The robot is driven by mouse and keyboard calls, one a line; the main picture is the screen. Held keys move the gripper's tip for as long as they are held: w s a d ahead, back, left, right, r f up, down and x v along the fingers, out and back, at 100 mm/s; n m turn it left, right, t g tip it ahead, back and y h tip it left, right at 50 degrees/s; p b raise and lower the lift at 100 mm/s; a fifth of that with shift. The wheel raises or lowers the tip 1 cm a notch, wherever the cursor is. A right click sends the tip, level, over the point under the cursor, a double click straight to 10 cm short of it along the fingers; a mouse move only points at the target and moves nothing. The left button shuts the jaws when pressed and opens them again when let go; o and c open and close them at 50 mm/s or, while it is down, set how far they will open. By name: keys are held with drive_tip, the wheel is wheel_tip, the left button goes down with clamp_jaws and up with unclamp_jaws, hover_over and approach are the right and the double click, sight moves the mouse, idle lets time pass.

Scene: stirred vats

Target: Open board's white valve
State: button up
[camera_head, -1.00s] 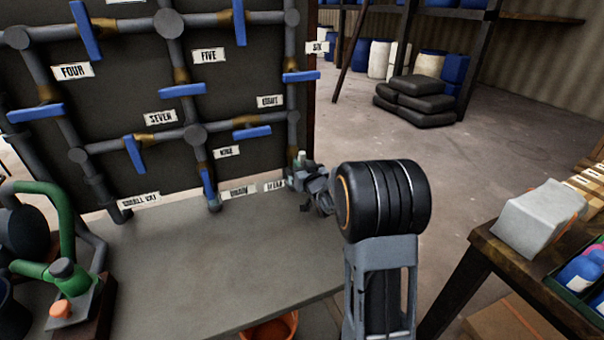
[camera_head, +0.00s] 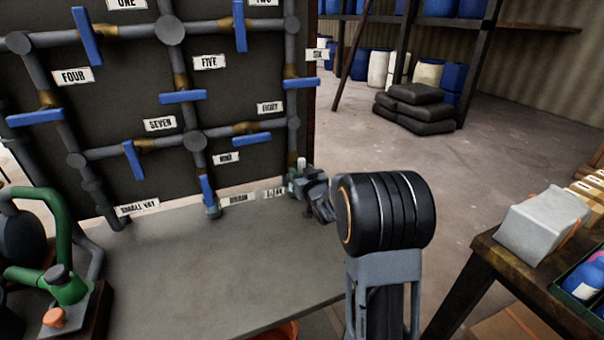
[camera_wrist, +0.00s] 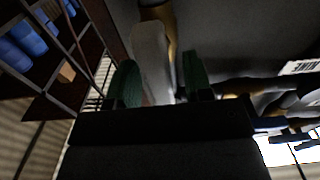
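The white valve (camera_head: 301,163) sits at the lower right corner of the pipe board (camera_head: 120,100); only the top of its handle shows in the head view. In the wrist view the pale handle (camera_wrist: 150,58) stands between the two green-padded fingers of my gripper (camera_wrist: 160,82). A gap shows between the handle and the right finger; the left finger is close beside it, and I cannot tell whether they touch. My gripper (camera_head: 298,186) is open around the handle. In the head view my wrist partly hides the valve's lower part and its label.
Several blue-handled valves are on the board, the nearest (camera_head: 207,190) left of the white one. A grey bench top (camera_head: 210,260) lies below. A green-piped pump (camera_head: 65,285) stands at left. A wooden table (camera_head: 490,250) with a grey box (camera_head: 541,222) is at right.

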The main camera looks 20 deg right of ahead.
drive_tip(key=s, duration=1.4)
drive_tip(key=shift+p, duration=0.4)
drive_tip(key=shift+w, duration=0.1)
